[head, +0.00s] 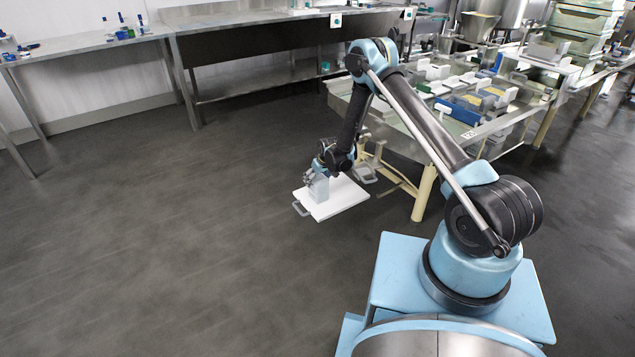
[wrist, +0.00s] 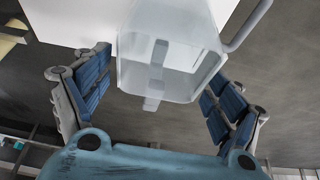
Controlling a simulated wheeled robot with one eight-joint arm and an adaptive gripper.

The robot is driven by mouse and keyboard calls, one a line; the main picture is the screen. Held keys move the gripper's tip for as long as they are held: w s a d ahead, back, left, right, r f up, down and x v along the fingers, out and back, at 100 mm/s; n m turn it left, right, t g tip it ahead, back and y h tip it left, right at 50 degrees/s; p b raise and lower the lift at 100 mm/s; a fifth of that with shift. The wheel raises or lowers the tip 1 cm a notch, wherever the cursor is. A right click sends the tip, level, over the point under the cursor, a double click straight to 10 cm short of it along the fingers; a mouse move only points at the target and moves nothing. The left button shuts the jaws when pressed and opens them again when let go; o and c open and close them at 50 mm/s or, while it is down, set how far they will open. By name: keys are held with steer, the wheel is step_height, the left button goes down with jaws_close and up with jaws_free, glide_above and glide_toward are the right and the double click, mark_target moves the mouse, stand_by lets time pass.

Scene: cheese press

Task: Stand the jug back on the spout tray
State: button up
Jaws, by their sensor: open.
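The jug (head: 318,188) is a small grey, translucent vessel over the white tray (head: 340,202), which I take for the spout tray. In the wrist view the jug (wrist: 165,40) is pale and box-like, with a bar handle (wrist: 247,25) at its upper right. My gripper (head: 322,170) points down close above the jug. In the wrist view my gripper (wrist: 157,95) is open, its blue-padded fingers apart on either side of the jug's near end, with gaps visible. Whether the jug rests on the tray, and its exact tilt, I cannot tell.
A grey loop handle (head: 300,208) shows at the tray's left edge. A work table (head: 435,130) with blocks and moulds stands right of the tray. Steel benches (head: 250,35) line the back wall. The floor (head: 150,240) at left is clear.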

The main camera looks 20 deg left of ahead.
steer(key=v, duration=1.1)
steer(key=shift+r, duration=0.15)
steer(key=s+d+r+m+h, duration=0.15)
steer(key=s+d+r, duration=0.25)
steer(key=d+r, duration=1.15)
steer(key=s+d+r+m, duration=0.3)
steer(key=d+r, duration=1.1)
steer(key=r, duration=0.2)
steer(key=s+d+r+m+h, duration=0.1)
steer(key=s+d+r+m, duration=0.3)
steer(key=s+d, duration=1.1)
steer(key=s+d+f, duration=0.2)
steer(key=s+d, duration=0.1)
steer(key=s, duration=0.6)
steer(key=s+d+f+m, duration=0.1)
steer(key=s+d+f, duration=0.1)
steer(key=s, duration=0.7)
steer(key=shift+d+g+h, duration=0.4)
steer(key=shift+d+h, duration=0.05)
steer(key=shift+d, duration=0.05)
